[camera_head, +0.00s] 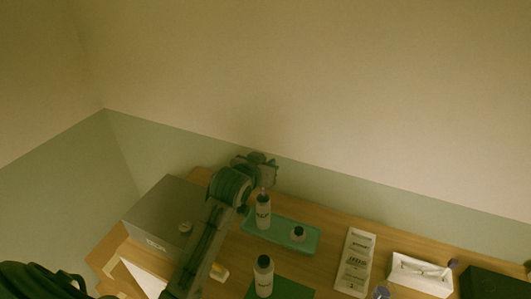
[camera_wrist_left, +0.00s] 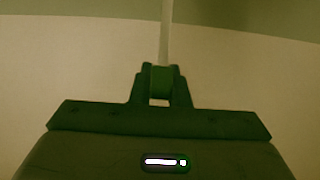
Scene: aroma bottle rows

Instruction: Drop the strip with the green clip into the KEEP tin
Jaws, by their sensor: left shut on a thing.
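My left gripper (camera_head: 263,163) is raised at the back of the table, above a green tray, near the wall. In the left wrist view the gripper (camera_wrist_left: 161,88) is shut on the green clip (camera_wrist_left: 161,78). A pale narrow strip (camera_wrist_left: 166,35) extends up from the clip, away from the jaws. I cannot make out the strip in the head view. A grey box (camera_head: 166,212) with small lettering on its front stands to the left of my left arm. I cannot read a KEEP label on any container. My right gripper is not in view.
A green tray (camera_head: 308,251) holds a tall bottle (camera_head: 263,212) and a short jar (camera_head: 298,234). Another bottle (camera_head: 263,277) stands on a green mat (camera_head: 292,291) in front. A printed sheet (camera_head: 356,258), a white holder (camera_head: 420,277) and a dark box (camera_head: 490,284) are to the right.

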